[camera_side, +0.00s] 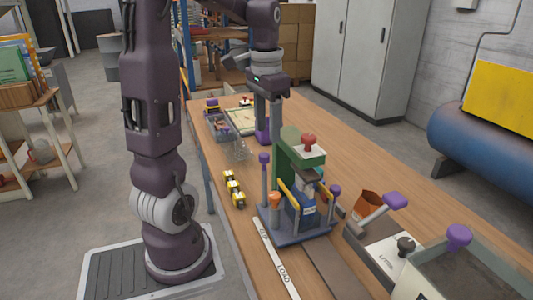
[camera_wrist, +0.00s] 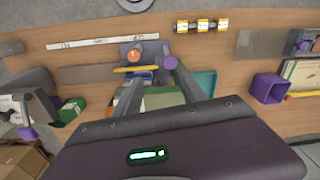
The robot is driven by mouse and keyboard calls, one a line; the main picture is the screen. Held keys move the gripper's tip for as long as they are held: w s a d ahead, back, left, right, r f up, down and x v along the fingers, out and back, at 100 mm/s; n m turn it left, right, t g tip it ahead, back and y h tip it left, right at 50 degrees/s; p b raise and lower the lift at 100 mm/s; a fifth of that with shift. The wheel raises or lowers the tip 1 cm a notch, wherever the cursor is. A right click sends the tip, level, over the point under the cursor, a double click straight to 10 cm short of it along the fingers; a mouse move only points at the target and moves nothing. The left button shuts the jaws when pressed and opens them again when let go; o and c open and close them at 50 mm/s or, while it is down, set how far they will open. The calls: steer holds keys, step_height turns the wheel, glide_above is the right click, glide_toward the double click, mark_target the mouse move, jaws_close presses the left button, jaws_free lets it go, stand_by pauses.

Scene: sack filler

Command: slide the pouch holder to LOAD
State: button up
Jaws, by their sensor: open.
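The pouch holder (camera_side: 285,193), with yellow side bars around a blue pouch (camera_side: 303,212), stands in the filler under its green column (camera_side: 288,150) and red knob (camera_side: 309,141). A white strip (camera_side: 275,258) in front reads LOAD at its near end; the holder is beside the far end. In the wrist view a yellow bar (camera_wrist: 133,69) of the holder shows near my finger ends, with the pouch partly hidden. My gripper (camera_wrist: 157,74) is open and empty.
A dark flat track (camera_side: 337,272) runs from the filler toward the near end and looks clear. Purple-topped posts (camera_side: 264,158) and an orange-topped one (camera_side: 274,198) stand around the filler. A lever device (camera_side: 385,222) is to the right; yellow-banded cylinders (camera_side: 234,189) lie left.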

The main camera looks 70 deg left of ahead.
mark_target(263, 154)
steer(key=shift+s+a+f, duration=0.15)
steer(key=shift+a+f, duration=0.8)
steer(key=shift+a, duration=0.3)
step_height(263, 154, down, 6)
steer(key=shift+f, duration=0.1)
jaws_close()
stand_by(0.4)
